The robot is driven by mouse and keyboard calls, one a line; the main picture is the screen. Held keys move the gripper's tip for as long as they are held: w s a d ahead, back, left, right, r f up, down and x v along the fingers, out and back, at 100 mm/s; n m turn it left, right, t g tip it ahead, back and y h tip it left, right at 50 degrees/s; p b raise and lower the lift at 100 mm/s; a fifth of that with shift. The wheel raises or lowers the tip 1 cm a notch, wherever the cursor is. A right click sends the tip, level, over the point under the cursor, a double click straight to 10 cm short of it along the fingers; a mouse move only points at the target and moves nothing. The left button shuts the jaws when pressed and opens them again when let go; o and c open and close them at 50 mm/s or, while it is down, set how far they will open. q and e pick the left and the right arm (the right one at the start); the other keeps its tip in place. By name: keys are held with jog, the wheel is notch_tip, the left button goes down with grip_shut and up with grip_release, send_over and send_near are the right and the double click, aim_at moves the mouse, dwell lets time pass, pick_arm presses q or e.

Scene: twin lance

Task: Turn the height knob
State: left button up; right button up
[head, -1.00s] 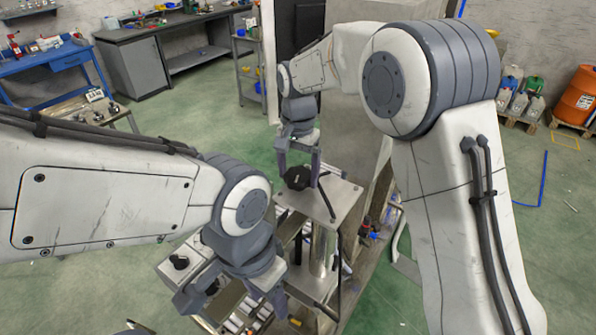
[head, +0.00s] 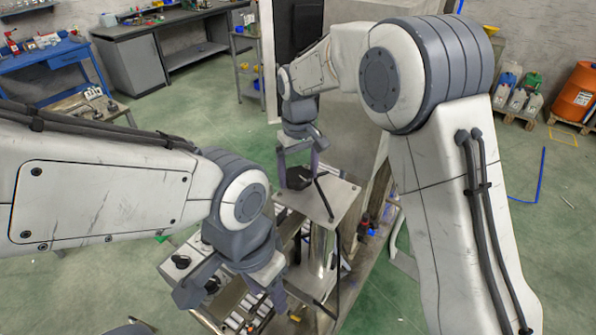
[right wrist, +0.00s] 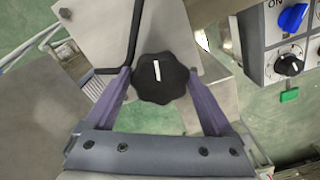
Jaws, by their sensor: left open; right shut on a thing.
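The height knob is a black lobed knob with a white mark, on top of a metal plate. It shows in the head view (head: 299,180) and in the right wrist view (right wrist: 163,84). My right gripper (head: 298,170) is shut on this knob from above, with one finger on each side of it; the two fingers also show in the right wrist view (right wrist: 157,76). The white mark points roughly to the top of the right wrist view. My left gripper (head: 235,297) is open and sits lower, over a control panel (head: 172,271), apart from the knob.
A bent black rod (head: 325,198) stands close beside the knob. In the right wrist view, the control panel has a blue knob (right wrist: 292,18), a smaller black knob (right wrist: 289,65) and a green part (right wrist: 289,96). A metal column (head: 322,248) stands below the plate.

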aim_at(300, 175)
jog(key=n, duration=0.5)
jog(key=shift+d, duration=0.1)
jog(key=shift+n, duration=0.3)
jog(key=shift+w, duration=0.1)
jog(key=o, duration=1.1)
jog(key=shift+r, duration=0.2)
notch_tip(300, 175, up, 10)
jog(key=shift+r+b, duration=0.1)
jog(key=shift+b, duration=0.95)
jog(key=shift+d, duration=0.1)
